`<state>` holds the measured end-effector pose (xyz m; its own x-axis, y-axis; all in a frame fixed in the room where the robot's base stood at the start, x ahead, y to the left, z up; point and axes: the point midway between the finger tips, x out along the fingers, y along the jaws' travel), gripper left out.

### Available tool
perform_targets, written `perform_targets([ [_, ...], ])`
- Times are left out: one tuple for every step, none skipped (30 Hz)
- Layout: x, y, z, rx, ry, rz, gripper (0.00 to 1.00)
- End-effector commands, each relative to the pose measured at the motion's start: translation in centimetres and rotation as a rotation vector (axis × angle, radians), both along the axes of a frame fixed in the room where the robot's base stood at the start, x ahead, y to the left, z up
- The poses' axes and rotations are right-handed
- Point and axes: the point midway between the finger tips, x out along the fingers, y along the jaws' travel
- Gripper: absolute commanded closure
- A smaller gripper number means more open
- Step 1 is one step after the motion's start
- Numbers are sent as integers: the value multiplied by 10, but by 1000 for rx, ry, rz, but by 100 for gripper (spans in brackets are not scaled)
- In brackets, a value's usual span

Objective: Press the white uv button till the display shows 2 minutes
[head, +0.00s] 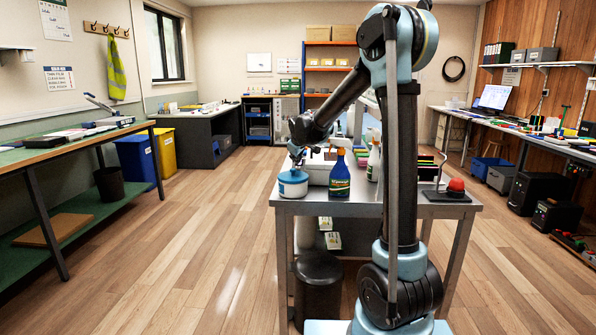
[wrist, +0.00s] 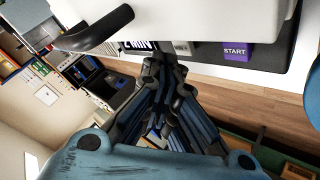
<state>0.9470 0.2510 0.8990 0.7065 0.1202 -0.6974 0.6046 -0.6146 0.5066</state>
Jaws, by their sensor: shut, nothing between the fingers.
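In the wrist view, a white device with a handle (wrist: 198,18) fills the top, with a dark front panel along its lower edge. Its display (wrist: 138,45) is partly cut off by my gripper and reads what looks like "2 MIN". A small pale button (wrist: 182,47) with an unreadable label sits just right of the display. A purple START button (wrist: 235,50) is further right. My gripper (wrist: 160,62) is shut and empty, its tips just below the display and pale button; I cannot tell whether they touch. In the head view, my gripper (head: 298,155) is over the steel table.

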Motion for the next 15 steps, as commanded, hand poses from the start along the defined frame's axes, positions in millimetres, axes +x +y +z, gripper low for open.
perform_targets([
  [0,0,0,0,0,0,100],
  [0,0,0,0,0,0,100],
  [0,0,0,0,0,0,100],
  [0,0,0,0,0,0,100],
  [0,0,0,0,0,0,100],
  [0,0,0,0,0,0,100],
  [0,0,0,0,0,0,100],
  [0,0,1,0,0,0,100],
  [0,0,1,0,0,0,100],
  [0,0,2,0,0,0,100],
  [0,0,4,0,0,0,100],
  [0,0,7,0,0,0,100],
  [0,0,9,0,0,0,100],
  [0,0,11,0,0,0,100],
  [0,0,15,0,0,0,100],
])
